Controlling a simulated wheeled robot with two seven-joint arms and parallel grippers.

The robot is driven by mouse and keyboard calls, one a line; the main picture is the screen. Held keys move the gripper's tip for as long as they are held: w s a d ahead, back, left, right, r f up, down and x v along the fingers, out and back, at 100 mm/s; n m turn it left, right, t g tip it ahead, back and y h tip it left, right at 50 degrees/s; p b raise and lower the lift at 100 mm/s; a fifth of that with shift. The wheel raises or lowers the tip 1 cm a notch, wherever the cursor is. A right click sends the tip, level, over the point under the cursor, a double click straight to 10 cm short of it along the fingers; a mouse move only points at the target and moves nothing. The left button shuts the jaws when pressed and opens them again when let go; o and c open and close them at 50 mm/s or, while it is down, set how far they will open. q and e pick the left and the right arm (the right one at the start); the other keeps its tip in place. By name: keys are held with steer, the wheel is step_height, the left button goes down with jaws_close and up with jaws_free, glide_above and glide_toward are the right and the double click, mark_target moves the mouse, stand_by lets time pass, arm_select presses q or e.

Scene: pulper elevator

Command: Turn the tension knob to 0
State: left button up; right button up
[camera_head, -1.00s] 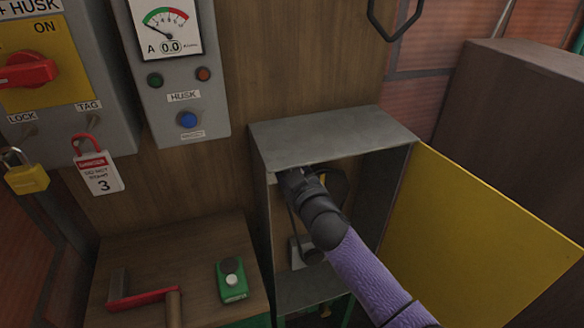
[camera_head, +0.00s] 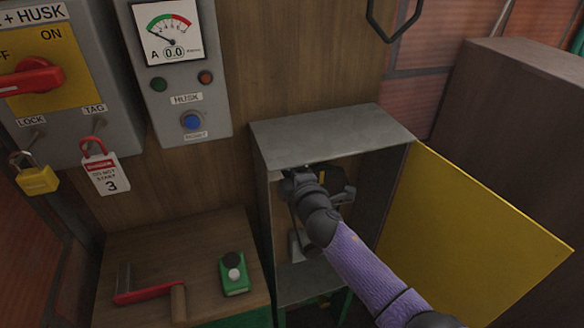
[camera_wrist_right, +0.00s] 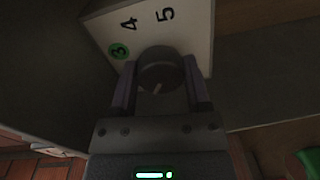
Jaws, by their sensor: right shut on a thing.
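The tension knob (camera_wrist_right: 160,72) is a dark round knob on a pale plate (camera_wrist_right: 190,30) marked 3, 4 and 5 in the right wrist view. The 3 sits in a green circle. A short light mark on the knob points to the bottom of that picture, away from these numbers; the rest of the scale is hidden. My right gripper (camera_wrist_right: 160,88) is shut on the knob, one finger on each side. In the head view my right gripper (camera_head: 298,184) reaches into the open grey cabinet (camera_head: 330,137), and the knob is hidden there. My left gripper is not in view.
A yellow door (camera_head: 480,225) stands open at the cabinet's right. A red crank (camera_head: 145,293) and a green device (camera_head: 233,274) lie on a wooden box at left.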

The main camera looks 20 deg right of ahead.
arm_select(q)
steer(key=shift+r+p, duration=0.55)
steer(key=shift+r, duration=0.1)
arm_select(e)
steer(key=shift+a+n+h, duration=0.1)
steer(key=shift+n+h, duration=0.4)
steer(key=shift+n, duration=4.7)
steer(key=shift+f, duration=0.1)
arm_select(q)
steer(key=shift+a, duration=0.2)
arm_select(e)
steer(key=o, duration=1.3)
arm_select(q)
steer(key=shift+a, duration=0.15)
